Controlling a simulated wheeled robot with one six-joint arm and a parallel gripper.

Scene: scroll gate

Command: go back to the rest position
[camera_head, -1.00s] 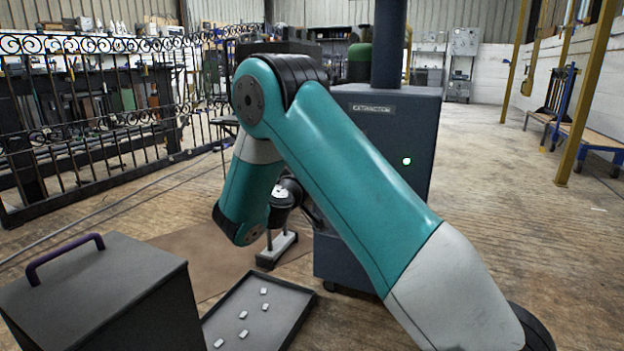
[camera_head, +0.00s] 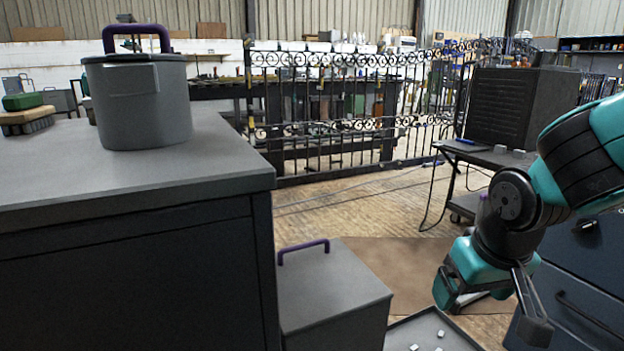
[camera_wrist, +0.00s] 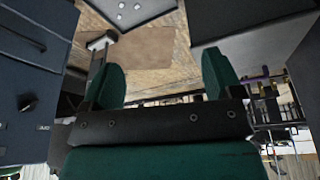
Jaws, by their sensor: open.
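My gripper (camera_wrist: 162,80) is open, with its two green fingers apart and nothing between them in the wrist view. In the head view, my teal arm comes in from the right edge, bent downward. My gripper (camera_head: 482,280) hangs low there, above the brown floor mat (camera_head: 395,265) and left of a dark blue cabinet (camera_head: 575,285). Its fingertips are hard to make out in that view.
A grey bench (camera_head: 130,185) with a purple-handled pot (camera_head: 140,105) fills the left. Below it stands a grey box (camera_head: 335,290) beside a tray (camera_head: 400,332) of small white pieces. A dark cart (camera_head: 465,180) and an iron gate (camera_head: 325,110) stand behind.

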